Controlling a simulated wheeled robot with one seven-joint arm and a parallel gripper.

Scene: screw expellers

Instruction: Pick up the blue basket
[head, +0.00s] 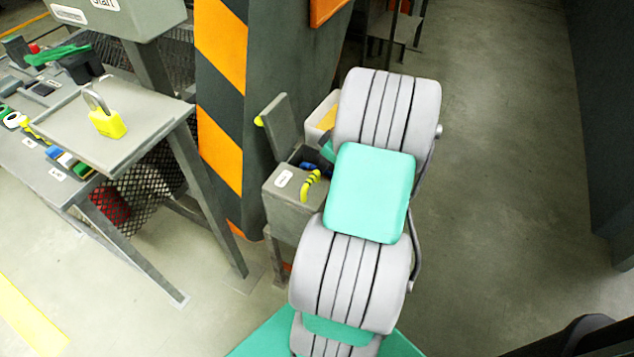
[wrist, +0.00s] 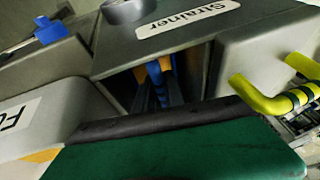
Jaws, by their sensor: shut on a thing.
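The blue basket shows only in part. In the head view a bit of blue (head: 308,166) is inside the open grey box (head: 285,205). In the wrist view blue strips (wrist: 157,74) show in the dark opening below the "Strainer" label, with a yellow strip beside them. My gripper reaches down into this box. In the head view my arm hides most of it. In the wrist view the dark finger parts (wrist: 168,92) are close together at the blue strips, shut on what looks like the basket. Its full shape and the exact grip are hidden.
A yellow handle with black stripes (head: 311,186) is on the box front. The box's lid (head: 275,122) stands open. A pale bin (head: 322,112) is behind it. A striped pillar (head: 222,95) and a table with a yellow padlock (head: 106,122) are left. The right floor is clear.

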